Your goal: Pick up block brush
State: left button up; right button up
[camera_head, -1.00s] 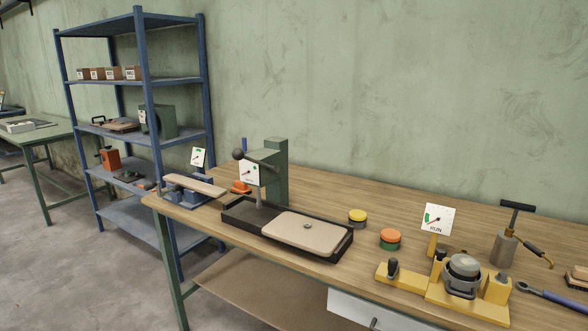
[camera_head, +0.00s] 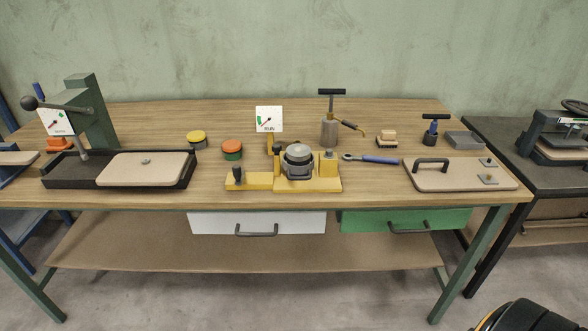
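The block brush (camera_head: 387,138) appears to be the small block with a tan top and a dark lower part, lying toward the back right of the wooden workbench. It sits between the grey pump can (camera_head: 330,126) with its brass spout and a small dark-handled tool (camera_head: 431,132). Nothing touches it that I can see.
In front of the brush lie a blue-handled ratchet (camera_head: 372,159) and a tan board with a black handle (camera_head: 460,174). A grey block (camera_head: 464,140) is to its right. A yellow fixture (camera_head: 256,180) stands mid-bench. A black table (camera_head: 497,141) adjoins at right.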

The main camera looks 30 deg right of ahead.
aim_at(387, 138)
jog(key=z, duration=1.65)
